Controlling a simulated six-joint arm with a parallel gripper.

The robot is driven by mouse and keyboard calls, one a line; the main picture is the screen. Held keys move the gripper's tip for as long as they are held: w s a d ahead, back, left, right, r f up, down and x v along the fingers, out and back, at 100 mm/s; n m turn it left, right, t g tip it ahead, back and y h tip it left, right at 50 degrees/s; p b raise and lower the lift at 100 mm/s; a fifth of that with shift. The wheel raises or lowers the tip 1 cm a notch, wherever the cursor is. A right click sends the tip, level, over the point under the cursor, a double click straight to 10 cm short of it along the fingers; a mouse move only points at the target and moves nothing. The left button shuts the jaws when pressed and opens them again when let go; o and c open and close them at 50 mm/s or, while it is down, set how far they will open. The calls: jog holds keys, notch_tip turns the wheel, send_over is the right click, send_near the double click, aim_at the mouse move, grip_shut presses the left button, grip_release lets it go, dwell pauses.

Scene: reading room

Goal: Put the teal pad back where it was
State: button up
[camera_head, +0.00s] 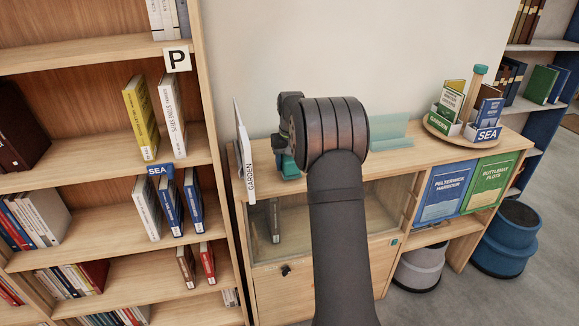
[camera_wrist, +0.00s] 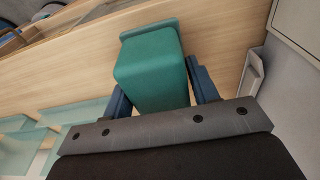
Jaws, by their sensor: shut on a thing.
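The teal pad (camera_wrist: 152,72) sits between the two blue fingers of my gripper (camera_wrist: 157,84) in the wrist view. It is a rounded teal block with a flat plate at its far end. In the head view the teal pad (camera_head: 288,165) shows small below my gripper (camera_head: 287,150), over the left part of the wooden cabinet top (camera_head: 420,148). My gripper is shut on it. My wrist hides part of the cabinet top. I cannot tell whether the pad touches the wood.
A translucent teal stand (camera_head: 393,132) is to the right, then a round carousel (camera_head: 460,130) of books. A tall bookcase (camera_head: 205,130) stands at left. Stools (camera_head: 508,240) are at lower right.

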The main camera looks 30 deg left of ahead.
jog(key=shift+f, duration=0.85)
jog(key=o, duration=1)
jog(key=shift+f, duration=0.1)
jog(key=shift+o, duration=0.2)
jog(key=r, duration=0.8)
jog(key=s+d+r, duration=0.1)
jog(key=r, duration=0.3)
jog(key=shift+r, duration=0.1)
